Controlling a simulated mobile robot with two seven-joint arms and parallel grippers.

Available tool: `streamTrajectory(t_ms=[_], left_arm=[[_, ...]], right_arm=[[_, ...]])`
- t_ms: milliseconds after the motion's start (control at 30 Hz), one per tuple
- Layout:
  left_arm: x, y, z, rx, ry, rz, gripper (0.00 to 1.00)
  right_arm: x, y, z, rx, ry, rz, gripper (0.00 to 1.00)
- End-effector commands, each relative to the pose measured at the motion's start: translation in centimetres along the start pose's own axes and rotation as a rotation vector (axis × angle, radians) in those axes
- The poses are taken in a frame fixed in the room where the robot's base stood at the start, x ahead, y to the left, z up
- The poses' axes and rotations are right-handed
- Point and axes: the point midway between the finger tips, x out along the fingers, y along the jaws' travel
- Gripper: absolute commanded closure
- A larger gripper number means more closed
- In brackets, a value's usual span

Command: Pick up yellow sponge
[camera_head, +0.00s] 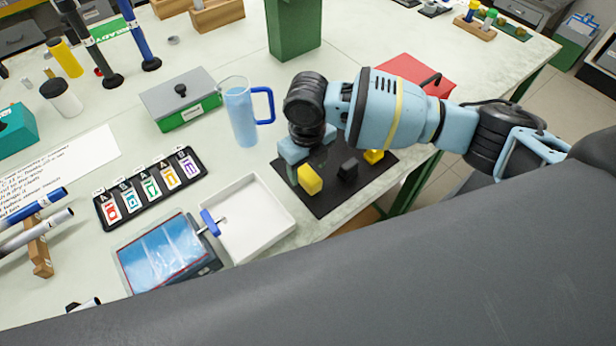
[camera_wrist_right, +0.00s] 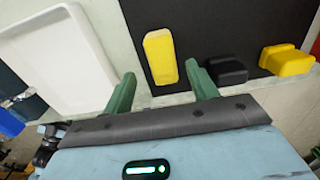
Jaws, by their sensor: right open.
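Two yellow blocks lie on the black mat (camera_head: 330,200); I cannot tell by texture which is the sponge. The nearer, longer yellow block (camera_head: 310,180) is beside my right gripper (camera_head: 297,160). In the right wrist view this yellow block (camera_wrist_right: 160,56) shows ahead, between the lines of the two green fingers (camera_wrist_right: 161,76). The fingers are apart with nothing held. The other yellow block (camera_head: 374,156) lies farther right on the mat, partly under my arm in the head view. It also shows in the right wrist view (camera_wrist_right: 287,61). My left gripper is not in view.
A black block (camera_head: 348,169) lies between the yellow ones. A white tray (camera_head: 284,212) stands just left of the mat. A jug (camera_head: 240,112) with a blue handle and a grey-green box (camera_head: 181,100) stand behind. A red box (camera_head: 413,75) is behind my arm.

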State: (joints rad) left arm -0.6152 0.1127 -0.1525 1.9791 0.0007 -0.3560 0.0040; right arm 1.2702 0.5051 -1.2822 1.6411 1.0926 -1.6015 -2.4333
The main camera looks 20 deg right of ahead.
Motion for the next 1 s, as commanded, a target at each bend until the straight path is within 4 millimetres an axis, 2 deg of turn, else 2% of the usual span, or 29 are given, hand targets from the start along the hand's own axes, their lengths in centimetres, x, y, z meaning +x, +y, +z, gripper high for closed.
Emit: streamTrajectory(t_ms=[233, 567, 900, 1000], left_arm=[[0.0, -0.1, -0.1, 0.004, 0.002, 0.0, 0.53], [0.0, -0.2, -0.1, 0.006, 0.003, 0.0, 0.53], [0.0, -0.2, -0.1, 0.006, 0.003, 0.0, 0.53], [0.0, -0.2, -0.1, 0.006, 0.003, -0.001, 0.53]], right_arm=[[3.3, -0.4, 0.3, 0.001, 0.002, 0.0, 0.42], [3.9, -0.4, 0.3, 0.001, 0.0, 0.0, 0.42], [3.8, -0.4, 0.3, 0.001, 0.0, 0.0, 0.86], [3.8, -0.4, 0.3, 0.001, 0.0, 0.0, 0.89]])
